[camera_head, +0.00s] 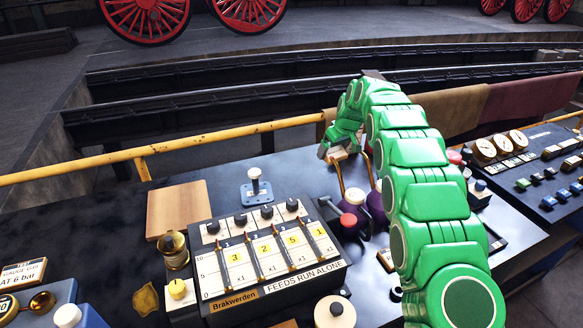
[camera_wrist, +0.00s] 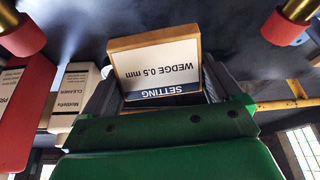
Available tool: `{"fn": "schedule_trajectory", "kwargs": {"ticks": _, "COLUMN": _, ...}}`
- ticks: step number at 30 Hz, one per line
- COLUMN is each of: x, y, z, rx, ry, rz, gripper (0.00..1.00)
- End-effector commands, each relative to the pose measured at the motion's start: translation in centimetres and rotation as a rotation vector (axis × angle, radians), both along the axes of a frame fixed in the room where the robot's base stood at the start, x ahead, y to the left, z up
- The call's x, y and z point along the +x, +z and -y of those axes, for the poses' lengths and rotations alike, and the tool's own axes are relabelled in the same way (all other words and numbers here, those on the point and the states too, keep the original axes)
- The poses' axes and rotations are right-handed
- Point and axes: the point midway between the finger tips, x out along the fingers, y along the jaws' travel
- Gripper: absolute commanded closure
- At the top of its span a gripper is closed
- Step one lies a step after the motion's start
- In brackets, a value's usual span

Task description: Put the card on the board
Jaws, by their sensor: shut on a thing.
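A card (camera_wrist: 158,66) with a wooden edge reads "SETTING WEDGE 0.5 mm" upside down in the wrist view. My gripper (camera_wrist: 158,88) is shut on it, with the dark fingers at its left and right sides. In the head view my gripper (camera_head: 338,152) is beyond the console near the yellow rail, and only a small pale part of what it holds shows. A plain wooden board (camera_head: 178,208) lies bare on the dark bench at the left, well away from my gripper.
A panel (camera_head: 265,250) with levers and number cards stands right of the board. A brass cup (camera_head: 173,248) and a blue-based lever (camera_head: 256,188) are close to the board. A yellow rail (camera_head: 90,172) runs behind the bench. Boxes (camera_wrist: 72,92) show in the wrist view.

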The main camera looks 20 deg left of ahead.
Motion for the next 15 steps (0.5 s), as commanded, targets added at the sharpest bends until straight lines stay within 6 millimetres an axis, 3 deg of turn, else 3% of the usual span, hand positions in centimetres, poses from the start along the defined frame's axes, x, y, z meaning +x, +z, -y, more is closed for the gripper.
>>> {"fn": "schedule_trajectory", "kwargs": {"ticks": 8, "x": -0.7, "y": 1.0, "z": -1.0, "rx": 0.001, "ry": 0.007, "rz": -0.002, "gripper": 0.46}}
{"fn": "schedule_trajectory", "kwargs": {"ticks": 15, "x": -5.3, "y": 2.0, "z": -7.2, "rx": 0.009, "ry": 0.047, "rz": -0.006, "gripper": 0.46}}
